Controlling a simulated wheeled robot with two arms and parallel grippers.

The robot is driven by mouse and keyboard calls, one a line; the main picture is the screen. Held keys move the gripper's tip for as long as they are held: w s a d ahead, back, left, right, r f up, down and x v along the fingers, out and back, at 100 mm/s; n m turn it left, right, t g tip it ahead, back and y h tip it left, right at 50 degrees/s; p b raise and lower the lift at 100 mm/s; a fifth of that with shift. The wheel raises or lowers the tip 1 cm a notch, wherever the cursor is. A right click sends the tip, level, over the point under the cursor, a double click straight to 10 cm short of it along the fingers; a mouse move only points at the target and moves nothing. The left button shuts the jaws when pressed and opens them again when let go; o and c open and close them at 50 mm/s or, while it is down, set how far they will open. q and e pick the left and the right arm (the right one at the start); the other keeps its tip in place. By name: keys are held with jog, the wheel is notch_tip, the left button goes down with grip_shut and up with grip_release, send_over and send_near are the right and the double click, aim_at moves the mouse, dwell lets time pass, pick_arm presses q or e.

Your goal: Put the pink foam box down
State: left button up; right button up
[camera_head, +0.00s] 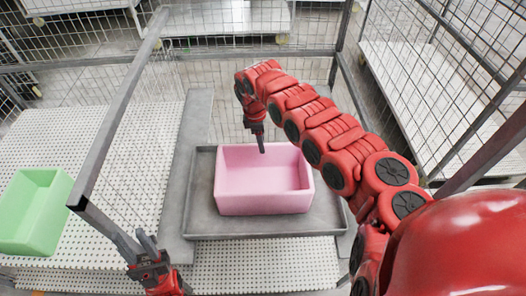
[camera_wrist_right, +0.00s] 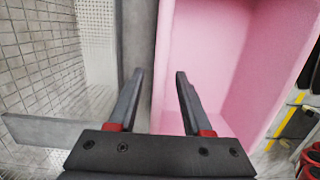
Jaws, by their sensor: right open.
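The pink foam box (camera_head: 264,199) is an open-topped box. It sits upright on the grey metal tray (camera_head: 190,190) in the middle of the head view. My right gripper (camera_head: 262,148) points down at the box's far wall. In the right wrist view its fingers (camera_wrist_right: 159,75) are apart. The pink box (camera_wrist_right: 215,45) fills the right side there, with its wall edge between the two fingers; I cannot tell whether they touch it. My left gripper (camera_head: 128,236) is open and empty at the lower left, apart from the box.
A green foam box (camera_head: 34,212) stands on the perforated white surface (camera_head: 128,170) at the left. Wire mesh fencing (camera_head: 235,85) stands behind the tray. My right arm crosses over the right side.

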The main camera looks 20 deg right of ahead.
jog(key=r, duration=0.3)
jog(key=r+b, duration=0.1)
jog(key=shift+w+a+r, duration=0.15)
jog(key=shift+a+r, duration=0.1)
jog(key=shift+r, duration=0.65)
